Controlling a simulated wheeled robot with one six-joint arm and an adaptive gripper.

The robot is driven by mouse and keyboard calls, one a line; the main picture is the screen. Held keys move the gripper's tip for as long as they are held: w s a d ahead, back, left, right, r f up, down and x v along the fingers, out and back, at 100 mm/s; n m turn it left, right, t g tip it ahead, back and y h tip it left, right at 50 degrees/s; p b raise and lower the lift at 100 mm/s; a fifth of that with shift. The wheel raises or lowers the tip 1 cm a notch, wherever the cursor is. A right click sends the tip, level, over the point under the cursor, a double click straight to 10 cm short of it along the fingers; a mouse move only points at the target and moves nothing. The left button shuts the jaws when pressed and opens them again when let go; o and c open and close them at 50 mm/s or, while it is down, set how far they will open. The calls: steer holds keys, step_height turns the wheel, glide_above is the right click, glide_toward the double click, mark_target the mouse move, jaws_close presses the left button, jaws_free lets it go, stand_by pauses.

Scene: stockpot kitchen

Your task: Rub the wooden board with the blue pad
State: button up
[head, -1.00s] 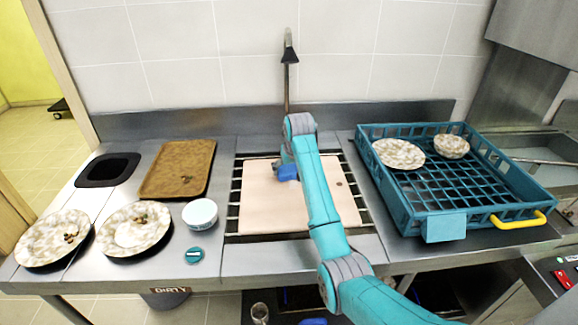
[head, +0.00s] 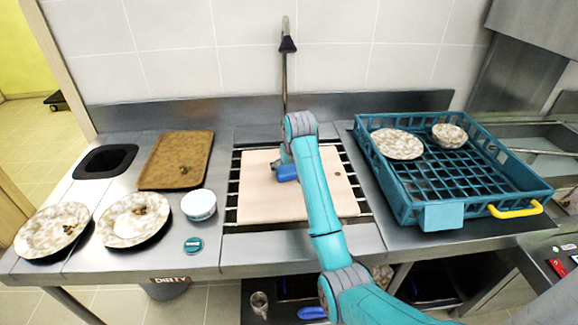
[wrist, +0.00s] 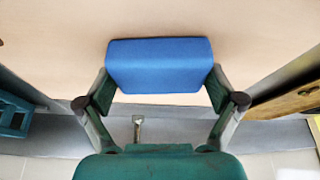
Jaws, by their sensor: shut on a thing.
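The pale wooden board (head: 262,201) lies flat over the slatted sink in the middle of the counter. It has a small dark spot (head: 336,174) on its right half. The blue pad (head: 287,173) is over the upper middle of the board, left of that spot. My gripper (wrist: 160,86) is shut on the pad, with one finger at each end of it in the wrist view. The board (wrist: 60,45) fills the upper part of the wrist view behind the pad. I cannot tell whether the pad touches the board. My arm covers part of the board's right side.
A teal rack (head: 443,215) with a plate (head: 397,144) and a bowl (head: 450,136) stands at right. At left are a brown tray (head: 150,180), two food-marked plates, a white tub (head: 198,205) and a teal disc (head: 193,245). A faucet (head: 285,70) rises behind the board.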

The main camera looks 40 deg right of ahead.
mark_target(290, 186)
steer(key=shift+s+a, duration=0.65)
steer(key=shift+s, duration=0.35)
steer(key=shift+s+a+f, duration=0.15)
steer(key=shift+s+a, duration=0.35)
steer(key=shift+s, duration=0.25)
steer(key=shift+s+a+f, duration=0.1)
steer(key=shift+s+a, duration=0.4)
steer(key=shift+s, duration=0.2)
steer(key=shift+r, duration=3.1)
